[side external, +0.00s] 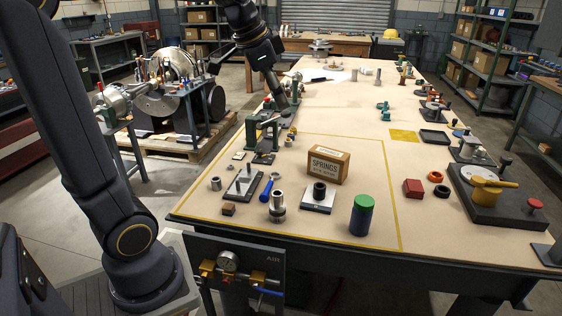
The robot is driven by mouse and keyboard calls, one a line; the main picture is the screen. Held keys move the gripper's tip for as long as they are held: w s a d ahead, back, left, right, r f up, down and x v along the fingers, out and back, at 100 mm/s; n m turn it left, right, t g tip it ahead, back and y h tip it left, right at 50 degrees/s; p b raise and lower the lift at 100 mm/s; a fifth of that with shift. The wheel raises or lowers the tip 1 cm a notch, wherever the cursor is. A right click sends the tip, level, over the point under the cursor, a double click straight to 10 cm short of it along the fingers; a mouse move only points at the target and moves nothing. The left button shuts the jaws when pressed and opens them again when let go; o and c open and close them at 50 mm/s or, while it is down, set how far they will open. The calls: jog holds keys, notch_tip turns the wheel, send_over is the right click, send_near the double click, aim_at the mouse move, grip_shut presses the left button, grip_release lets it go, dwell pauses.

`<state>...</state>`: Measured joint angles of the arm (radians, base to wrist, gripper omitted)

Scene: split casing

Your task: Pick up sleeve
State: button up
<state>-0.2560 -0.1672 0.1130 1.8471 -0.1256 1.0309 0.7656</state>
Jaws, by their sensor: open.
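Several pieces could be the sleeve, and I cannot tell which one is. A short grey hollow cylinder (215,184) stands at the left of the yellow-outlined area. A taller grey flanged cylinder (277,208) stands upright near the front edge. A black cylinder (319,189) stands on a pale square plate (317,204). My gripper (291,120) is at the far left side of the table, pointing down near the green press, well behind these pieces. It is open, though its fingertips are small and partly hidden, and I see nothing between them.
A springs box (328,166) stands behind the cylinders. A dark plate with a pin (243,183), a blue-handled tool (267,187) and a green-lidded blue jar (361,215) stand around them. The green press (262,132) rises behind.

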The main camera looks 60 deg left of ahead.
jog(key=w+a+f+n+g, duration=0.1)
jog(key=w+a+f, duration=0.1)
jog(key=a, duration=0.4)
jog(key=w+a+f+g, duration=0.1)
jog(key=w+a+f, duration=0.15)
jog(key=a, duration=0.45)
jog(key=n+g, duration=0.3)
jog(key=n, duration=0.1)
send_over(216, 182)
jog(key=a, duration=0.1)
notch_tip(216, 182, down, 22)
jog(key=f, duration=0.9)
jog(key=shift+w+a+f, duration=0.1)
jog(key=shift+w+f, duration=0.2)
jog(key=shift+f, duration=0.1)
jog(key=f, duration=0.5)
jog(key=shift+a+f, duration=0.35)
jog(key=shift+f, duration=0.05)
grip_shut()
